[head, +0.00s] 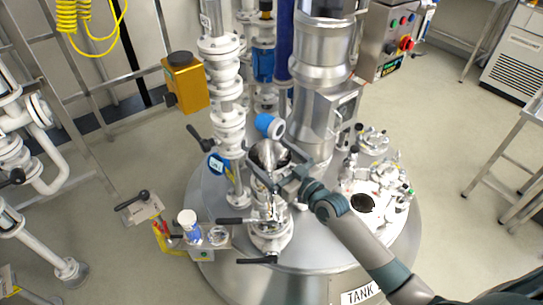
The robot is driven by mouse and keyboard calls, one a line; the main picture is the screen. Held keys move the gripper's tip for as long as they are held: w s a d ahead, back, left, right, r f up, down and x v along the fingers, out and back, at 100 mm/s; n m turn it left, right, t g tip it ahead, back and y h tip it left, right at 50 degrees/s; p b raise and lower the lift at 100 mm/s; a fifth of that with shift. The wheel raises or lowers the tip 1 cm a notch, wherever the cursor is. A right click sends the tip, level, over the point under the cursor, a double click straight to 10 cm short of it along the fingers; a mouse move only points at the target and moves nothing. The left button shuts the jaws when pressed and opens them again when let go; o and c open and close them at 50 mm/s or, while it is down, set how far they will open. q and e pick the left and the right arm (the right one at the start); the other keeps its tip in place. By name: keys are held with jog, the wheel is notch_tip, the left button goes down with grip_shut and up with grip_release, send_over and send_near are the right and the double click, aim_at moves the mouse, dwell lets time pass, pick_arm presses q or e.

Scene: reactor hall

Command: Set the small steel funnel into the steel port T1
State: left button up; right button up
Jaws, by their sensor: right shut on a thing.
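The small steel funnel (268,153) is a shiny cone with its wide mouth facing up, near the middle of the head view. My right gripper (265,157) is shut on it, with dark fingers on either side of the cone. The arm comes in from the lower right. Below the funnel stands a steel port with a clamp and black handles (270,238) on the tank lid; I cannot read a T1 label on it. The fingers hide the funnel's lower end, so I cannot tell whether it touches the port. My left gripper is not in view.
White valve piping (222,75) stands close left of the funnel, and a thick steel column (318,75) stands behind to the right. A blue-capped instrument (268,125) is just behind it. A small side shelf (205,238) holds a white jar (189,222). An open hole (363,203) lies at right.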

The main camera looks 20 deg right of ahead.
jog(key=o, duration=1.3)
jog(key=shift+o, duration=0.2)
jog(key=shift+f, duration=0.1)
jog(key=shift+s, duration=0.1)
jog(key=shift+s+d, duration=0.25)
jog(key=shift+s, duration=0.2)
jog(key=b+v, duration=0.2)
jog(key=v, duration=0.8)
jog(key=shift+f+b, duration=0.15)
jog(key=shift+b, duration=0.2)
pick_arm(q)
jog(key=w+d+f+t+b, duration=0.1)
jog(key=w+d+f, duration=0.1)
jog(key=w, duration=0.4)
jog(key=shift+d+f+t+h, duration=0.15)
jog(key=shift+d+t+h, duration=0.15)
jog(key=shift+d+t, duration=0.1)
pick_arm(e)
jog(key=v, duration=0.6)
